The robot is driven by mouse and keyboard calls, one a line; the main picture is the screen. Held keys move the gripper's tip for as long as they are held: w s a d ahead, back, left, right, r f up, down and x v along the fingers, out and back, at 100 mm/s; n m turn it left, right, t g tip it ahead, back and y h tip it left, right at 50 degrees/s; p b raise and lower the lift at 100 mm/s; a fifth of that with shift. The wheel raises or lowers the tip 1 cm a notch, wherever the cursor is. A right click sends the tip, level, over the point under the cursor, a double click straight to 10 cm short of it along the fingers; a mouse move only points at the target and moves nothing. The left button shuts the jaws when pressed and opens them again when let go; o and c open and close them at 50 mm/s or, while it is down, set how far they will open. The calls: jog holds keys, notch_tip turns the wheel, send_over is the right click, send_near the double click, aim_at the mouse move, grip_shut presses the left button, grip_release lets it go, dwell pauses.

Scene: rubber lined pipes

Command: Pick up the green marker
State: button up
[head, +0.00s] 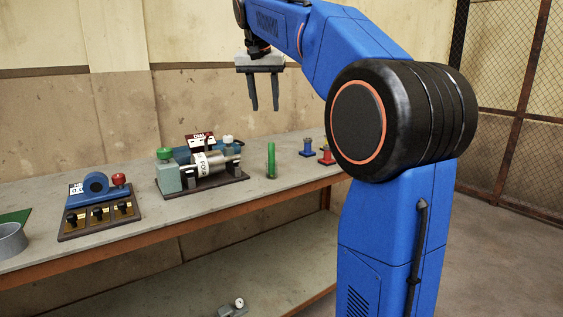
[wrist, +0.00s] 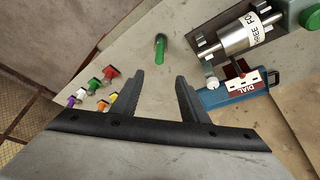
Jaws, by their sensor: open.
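The green marker (head: 271,160) stands upright on the workbench, to the right of the cylinder machine.
Left of the marker stands a machine with a metal cylinder (head: 208,166). A control box (head: 97,205) sits farther left, with a grey round container (head: 10,240) at the edge. Small coloured pieces, including a blue one (head: 307,147) and a red one (head: 326,155), stand right of the marker.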

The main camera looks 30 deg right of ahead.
send_near(271, 143)
jog(key=x, duration=0.5)
jog(key=shift+s, duration=0.1)
jog(key=shift+w+x, duration=0.2)
jog(key=shift+x, duration=2.8)
grip_shut()
